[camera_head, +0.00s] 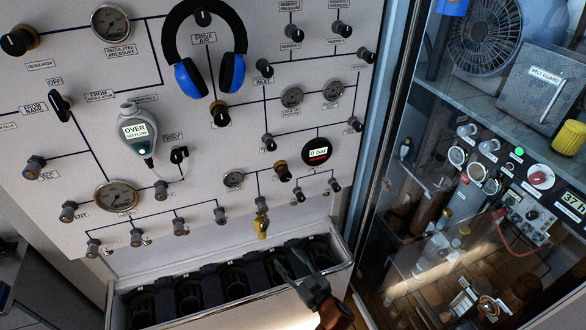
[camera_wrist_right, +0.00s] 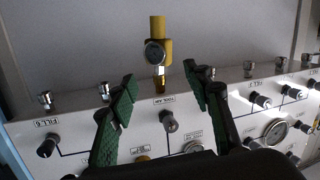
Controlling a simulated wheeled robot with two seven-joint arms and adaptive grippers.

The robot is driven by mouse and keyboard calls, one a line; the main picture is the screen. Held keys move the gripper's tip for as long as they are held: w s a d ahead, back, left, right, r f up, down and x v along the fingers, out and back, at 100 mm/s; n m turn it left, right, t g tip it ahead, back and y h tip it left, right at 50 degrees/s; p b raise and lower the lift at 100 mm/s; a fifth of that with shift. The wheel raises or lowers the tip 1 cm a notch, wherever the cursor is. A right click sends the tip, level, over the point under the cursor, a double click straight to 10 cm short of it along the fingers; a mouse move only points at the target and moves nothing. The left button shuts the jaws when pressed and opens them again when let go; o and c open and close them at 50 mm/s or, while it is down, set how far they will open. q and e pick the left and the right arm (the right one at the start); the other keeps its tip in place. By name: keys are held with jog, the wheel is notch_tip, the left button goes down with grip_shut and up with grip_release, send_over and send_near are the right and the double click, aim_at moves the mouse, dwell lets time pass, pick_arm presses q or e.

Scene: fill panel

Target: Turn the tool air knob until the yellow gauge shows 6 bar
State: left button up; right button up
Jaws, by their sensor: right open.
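The yellow gauge (camera_head: 261,226) hangs at the panel's lower edge, below the small tool air knob (camera_head: 260,203). In the right wrist view the picture is turned over: the yellow gauge (camera_wrist_right: 155,52) is above and the grey tool air knob (camera_wrist_right: 168,122) below its label. The gauge reading is too small to make out. My right gripper (camera_head: 291,263) is open and empty, below and right of the gauge in the head view. In the wrist view its green-padded fingers (camera_wrist_right: 160,95) appear on either side of the knob, with no contact visible. My left gripper is not in view.
The pale panel (camera_head: 215,140) carries several other knobs and gauges around the tool air knob. Headphones (camera_head: 204,50) and a handheld display (camera_head: 138,131) hang on it. A trough with dark slots (camera_head: 235,285) lies below. A glass cabinet (camera_head: 480,180) stands right.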

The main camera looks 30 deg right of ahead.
aim_at(286, 178)
jog(key=w+d+r+m+t+h+p, duration=0.1)
jog(key=d+r+h+p, duration=0.1)
jog(key=r+p, duration=0.85)
jog(key=w+d+r+h+p, duration=0.1)
jog(key=w+d+r+p, duration=0.35)
jog(key=r, duration=1.15)
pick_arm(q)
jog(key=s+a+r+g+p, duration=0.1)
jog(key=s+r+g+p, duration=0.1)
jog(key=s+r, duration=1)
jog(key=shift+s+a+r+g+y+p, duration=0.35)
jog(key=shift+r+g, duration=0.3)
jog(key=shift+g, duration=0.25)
pick_arm(e)
jog(key=shift+m, duration=0.3)
jog(key=w, duration=0.3)
jog(key=w+r, duration=0.1)
jog(key=w, duration=0.1)
jog(key=shift+a, duration=0.15)
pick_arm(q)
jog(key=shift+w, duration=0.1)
pick_arm(e)
jog(key=shift+c, duration=0.5)
